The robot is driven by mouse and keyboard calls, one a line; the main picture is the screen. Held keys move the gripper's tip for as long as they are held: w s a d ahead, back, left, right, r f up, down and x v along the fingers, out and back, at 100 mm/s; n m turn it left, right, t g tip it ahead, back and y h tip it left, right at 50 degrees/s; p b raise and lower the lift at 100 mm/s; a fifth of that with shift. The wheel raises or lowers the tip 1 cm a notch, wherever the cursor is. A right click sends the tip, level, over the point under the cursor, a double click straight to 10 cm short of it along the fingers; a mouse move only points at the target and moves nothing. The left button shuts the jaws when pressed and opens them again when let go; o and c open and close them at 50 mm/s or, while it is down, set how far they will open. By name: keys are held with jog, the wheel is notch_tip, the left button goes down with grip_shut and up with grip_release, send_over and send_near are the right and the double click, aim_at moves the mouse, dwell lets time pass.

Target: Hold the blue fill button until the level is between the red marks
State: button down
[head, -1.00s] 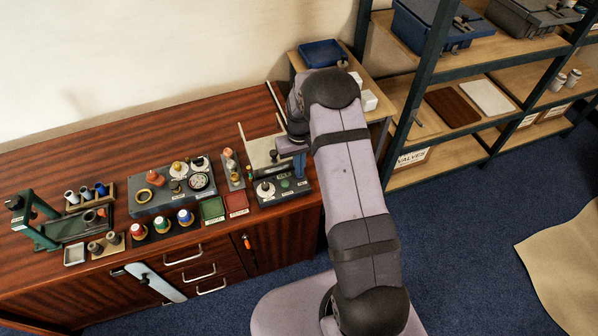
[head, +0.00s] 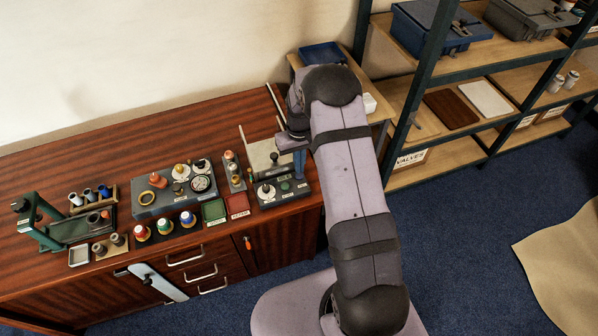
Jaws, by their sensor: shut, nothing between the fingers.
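My gripper (head: 299,174) points down over the right rear part of a grey control box (head: 268,200) at the right end of the wooden bench. It is shut and empty. Its tips are at or just above the box top; I cannot tell whether they touch. A round green button (head: 284,186) and a white dial with a black knob (head: 266,191) show on the box top. I cannot make out the blue fill button; it may be hidden by my gripper. The level and its red marks are not readable from here.
A pale upright plate (head: 262,155) stands behind the box. Left of it are a red tray (head: 237,204), a green tray (head: 213,211) and a grey fixture (head: 160,198) with fittings. Shelving (head: 440,110) stands to the right. The bench behind the fixtures is clear.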

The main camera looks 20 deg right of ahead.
notch_tip(320, 180, up, 5)
jog(key=p, duration=0.3)
dwell(0.7)
jog(key=s+a+m+g, duration=0.1)
jog(key=s+a+g, duration=0.1)
jog(key=s, duration=0.8)
jog(key=s+a+g, duration=0.1)
jog(key=s+g, duration=0.1)
jog(key=s, duration=0.8)
jog(key=s+a+r+t, duration=0.1)
jog(key=s+a+r, duration=0.2)
jog(key=s+r, duration=0.6)
jog(key=w+r+n+t, duration=0.1)
jog(key=w+r+t, duration=0.2)
jog(key=r, duration=0.2)
jog(key=shift+w+a+r, duration=0.15)
jog(key=shift+w+a, duration=0.05)
jog(key=shift+a, duration=0.2)
